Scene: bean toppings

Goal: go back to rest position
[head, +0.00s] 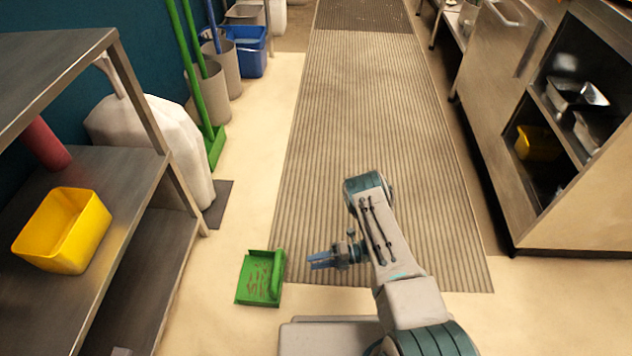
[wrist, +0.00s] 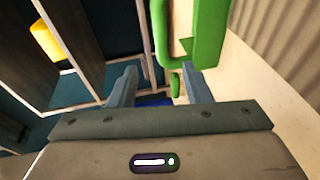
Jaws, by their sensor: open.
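My gripper (head: 322,262) is in the head view at lower middle, with its fingers pointing left. It hangs above the edge of the ribbed mat, to the right of a green dustpan. In the wrist view my gripper (wrist: 160,88) shows two blue-grey fingers spread apart with nothing held between them. My arm reaches up from the bottom of the head view and folds back at the elbow over the mat.
The green dustpan (head: 260,278) lies on the floor; a green object (wrist: 196,35) shows beyond the fingers in the wrist view. A metal shelf (head: 130,185) with a yellow bin (head: 62,231) stands left. A steel cabinet (head: 560,215) stands right. The ribbed mat (head: 365,110) ahead is clear.

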